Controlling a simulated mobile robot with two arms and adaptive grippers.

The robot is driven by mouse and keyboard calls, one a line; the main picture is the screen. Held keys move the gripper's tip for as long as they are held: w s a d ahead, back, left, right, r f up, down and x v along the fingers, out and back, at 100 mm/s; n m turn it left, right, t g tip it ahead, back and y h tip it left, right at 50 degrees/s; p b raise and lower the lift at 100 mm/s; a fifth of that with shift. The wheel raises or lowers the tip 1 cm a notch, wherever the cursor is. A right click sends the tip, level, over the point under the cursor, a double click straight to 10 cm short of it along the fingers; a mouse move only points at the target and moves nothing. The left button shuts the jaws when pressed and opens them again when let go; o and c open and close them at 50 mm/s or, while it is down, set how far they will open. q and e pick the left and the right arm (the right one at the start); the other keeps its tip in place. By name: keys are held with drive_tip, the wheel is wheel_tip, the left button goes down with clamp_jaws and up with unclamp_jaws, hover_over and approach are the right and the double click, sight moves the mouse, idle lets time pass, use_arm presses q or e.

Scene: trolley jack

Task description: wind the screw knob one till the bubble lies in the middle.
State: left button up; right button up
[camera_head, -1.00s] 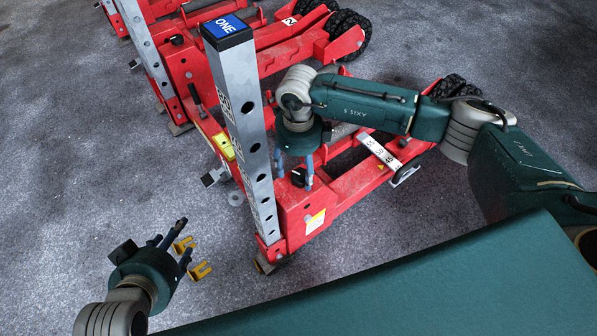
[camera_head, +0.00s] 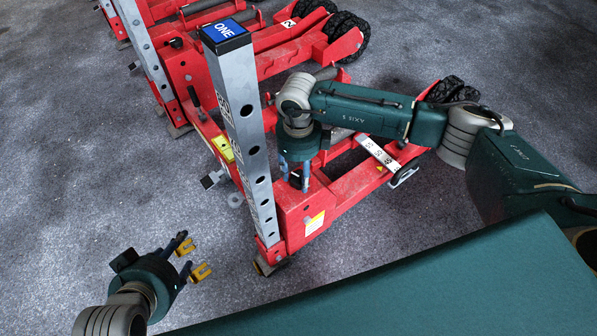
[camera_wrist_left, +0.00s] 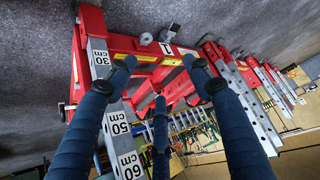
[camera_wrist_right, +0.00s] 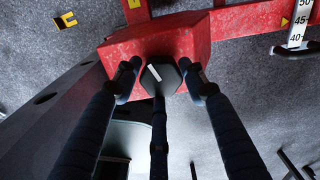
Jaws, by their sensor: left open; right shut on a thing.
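The black screw knob (camera_wrist_right: 160,78) sits on a red block of the jack's frame in the right wrist view. My right gripper (camera_wrist_right: 159,71) is shut on it, one fingertip on each side. In the head view my right gripper (camera_head: 294,178) points down at the red frame (camera_head: 350,185), beside the grey post (camera_head: 250,135) with the blue "ONE" cap (camera_head: 223,28). A yellow piece (camera_head: 223,148), possibly the level, lies left of the post; I cannot make out a bubble. My left gripper (camera_head: 185,255) is open and empty, low on the left.
More red jacks (camera_head: 180,65) stand behind at upper left. A white scale strip (camera_head: 378,152) lies across the frame on the right. Floor at far left is clear.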

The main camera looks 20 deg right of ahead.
sight(297, 174)
drive_tip(key=m, duration=0.1)
drive_tip(key=w+m+p, duration=0.1)
drive_tip(key=shift+r+m, duration=0.25)
drive_tip(key=shift+m, duration=0.05)
use_arm(q)
drive_tip(key=s+a+f+g, duration=0.2)
drive_tip(key=s+f+g, duration=0.1)
drive_tip(key=s, duration=0.3)
drive_tip(key=shift+s+y, duration=0.3)
drive_tip(key=shift+s, duration=0.05)
use_arm(e)
drive_tip(key=o, duration=1)
drive_tip(key=shift+a, duration=0.1)
use_arm(q)
drive_tip(key=shift+w+a, duration=0.1)
drive_tip(key=shift+w, duration=0.05)
use_arm(e)
drive_tip(key=shift+o, duration=0.7)
drive_tip(key=shift+f, duration=0.15)
drive_tip(key=shift+s, duration=0.1)
wheel_tip(297, 174, up, 12)
